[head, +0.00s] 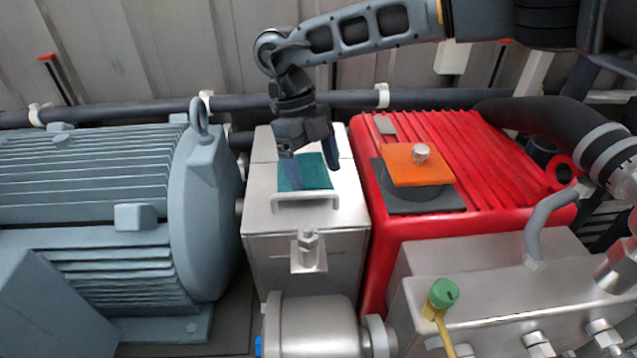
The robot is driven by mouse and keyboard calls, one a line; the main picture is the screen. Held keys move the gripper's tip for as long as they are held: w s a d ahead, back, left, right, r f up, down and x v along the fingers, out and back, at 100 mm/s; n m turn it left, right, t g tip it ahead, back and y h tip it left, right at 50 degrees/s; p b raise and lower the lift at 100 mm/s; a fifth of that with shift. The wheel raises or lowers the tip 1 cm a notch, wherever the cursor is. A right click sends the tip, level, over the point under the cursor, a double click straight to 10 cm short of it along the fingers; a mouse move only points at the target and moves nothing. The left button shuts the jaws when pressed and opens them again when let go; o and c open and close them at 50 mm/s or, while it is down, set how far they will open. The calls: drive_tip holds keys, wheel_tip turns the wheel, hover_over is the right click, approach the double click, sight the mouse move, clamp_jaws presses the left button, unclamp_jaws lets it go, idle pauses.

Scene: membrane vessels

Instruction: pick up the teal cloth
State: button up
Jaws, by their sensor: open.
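The teal cloth (313,173) lies flat on top of the silver metal box (262,205) in the middle of the head view. My gripper (312,172) points down over the cloth, with one finger at its left side and the other at its right edge. The jaws are apart and nothing is seen held between them. The left finger overlaps the cloth in the picture; I cannot tell whether the fingertips touch it. Part of the cloth's left and far side is hidden behind the gripper.
A raised handle (305,197) stands just in front of the cloth. A grey-blue finned motor (90,180) is at left. A red ribbed housing (470,150) at right carries an orange plate (405,170). A pipe (350,98) runs along the back wall.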

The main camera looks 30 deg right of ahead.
drive_tip(key=shift+s+f, duration=0.25)
drive_tip(key=shift+f, duration=0.4)
drive_tip(key=shift+c, duration=0.7)
drive_tip(key=c, duration=1.3)
drive_tip(key=shift+r, duration=0.25)
clamp_jaws()
wheel_tip(320, 180, up, 12)
drive_tip(key=p, duration=0.8)
drive_tip(key=shift+f, duration=0.2)
